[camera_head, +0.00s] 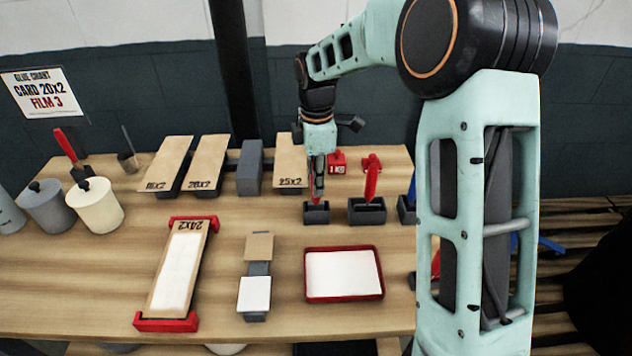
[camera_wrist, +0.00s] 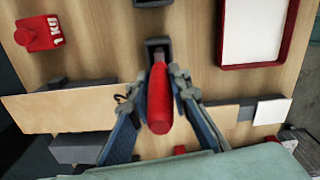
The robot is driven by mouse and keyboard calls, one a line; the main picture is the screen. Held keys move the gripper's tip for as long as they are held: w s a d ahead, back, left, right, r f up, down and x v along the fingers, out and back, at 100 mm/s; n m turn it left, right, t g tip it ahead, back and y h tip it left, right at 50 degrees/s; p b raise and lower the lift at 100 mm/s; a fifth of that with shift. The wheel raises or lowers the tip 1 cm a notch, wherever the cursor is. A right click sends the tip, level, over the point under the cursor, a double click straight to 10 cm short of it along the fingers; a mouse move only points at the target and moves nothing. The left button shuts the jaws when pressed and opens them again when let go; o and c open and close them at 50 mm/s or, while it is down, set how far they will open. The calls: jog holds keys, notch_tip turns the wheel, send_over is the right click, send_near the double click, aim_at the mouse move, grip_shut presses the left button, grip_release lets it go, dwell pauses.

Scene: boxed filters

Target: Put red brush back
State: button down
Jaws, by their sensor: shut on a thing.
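My gripper (camera_head: 317,190) is shut on a red brush, with its fingers on both sides of the handle. The red handle (camera_wrist: 159,98) shows clearly in the wrist view. A small dark grey holder (camera_head: 316,214) stands directly below my gripper, and it also shows in the wrist view (camera_wrist: 158,45) at the far end of the brush. The brush's lower end is at or over this holder; I cannot tell how deep it sits.
A third holder (camera_head: 406,210) is partly hidden by my arm. A red tray (camera_head: 344,299) with a white sheet lies in front. Labelled boards (camera_head: 207,160) and a red-ended fixture (camera_head: 166,324) are left.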

jog(key=shift+f, duration=0.35)
jog(key=c, duration=1.8)
grip_release()
jog(key=shift+r, duration=0.1)
notch_tip(320, 180, up, 13)
jog(key=shift+f+p, duration=0.1)
jog(key=shift+p, duration=0.2)
